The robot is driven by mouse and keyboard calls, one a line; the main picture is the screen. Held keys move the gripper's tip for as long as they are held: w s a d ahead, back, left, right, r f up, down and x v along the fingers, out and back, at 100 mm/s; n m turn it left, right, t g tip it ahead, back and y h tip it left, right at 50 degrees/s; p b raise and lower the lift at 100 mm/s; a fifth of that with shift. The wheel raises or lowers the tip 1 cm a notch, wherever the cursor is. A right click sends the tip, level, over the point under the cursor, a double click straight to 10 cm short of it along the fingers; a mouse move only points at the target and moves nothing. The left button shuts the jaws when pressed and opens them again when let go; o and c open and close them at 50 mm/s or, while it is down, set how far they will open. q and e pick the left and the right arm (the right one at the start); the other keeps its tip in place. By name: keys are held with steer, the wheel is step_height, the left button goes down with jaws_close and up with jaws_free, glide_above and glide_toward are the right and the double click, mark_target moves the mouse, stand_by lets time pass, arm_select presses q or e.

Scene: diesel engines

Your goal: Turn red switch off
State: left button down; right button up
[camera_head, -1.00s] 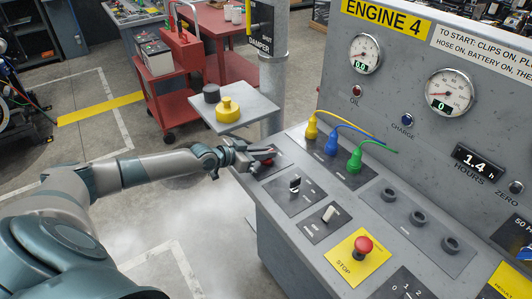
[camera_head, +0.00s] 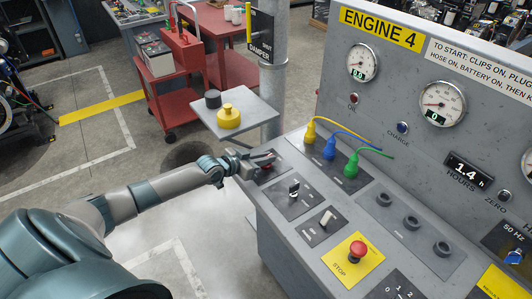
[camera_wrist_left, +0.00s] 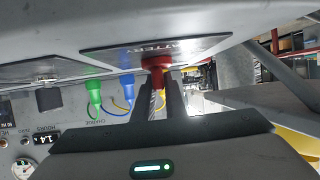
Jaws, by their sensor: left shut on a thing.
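The red switch (camera_wrist_left: 156,64) hangs below a dark plate marked BATTERY (camera_wrist_left: 195,46) in the left wrist view, which shows the panel upside down. My left gripper (camera_wrist_left: 158,84) has its two fingers on either side of the switch's lower part and is shut on it. In the head view my left gripper (camera_head: 262,160) is at the far left corner of the console, over the battery plate (camera_head: 272,171). Only a little of the red switch (camera_head: 266,167) shows there, as the fingers cover most of it. My right gripper is not in view.
Yellow (camera_head: 310,132), blue (camera_head: 329,149) and green plugs (camera_head: 351,165) with cables stand just right of the switch. A small shelf (camera_head: 255,113) with a yellow cap (camera_head: 229,117) is behind.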

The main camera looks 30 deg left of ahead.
arm_select(q)
steer(key=shift+r+n+y+p, duration=0.15)
steer(key=shift+n+y+p, duration=0.7)
steer(key=shift+p, duration=0.85)
steer(key=shift+d+n+t+y+p, duration=0.1)
steer(key=shift+n+t+y+p, duration=0.2)
steer(key=shift+n+y+p, duration=0.3)
steer(key=shift+n+y, duration=1.15)
steer(key=shift+y, duration=0.4)
steer(key=shift+n+g+y, duration=0.5)
steer(key=shift+n+y, duration=0.5)
steer(key=shift+y, duration=0.2)
steer(key=shift+n+y, duration=0.3)
steer(key=shift+y, duration=0.1)
steer(key=c, duration=1.8)
jaws_free()
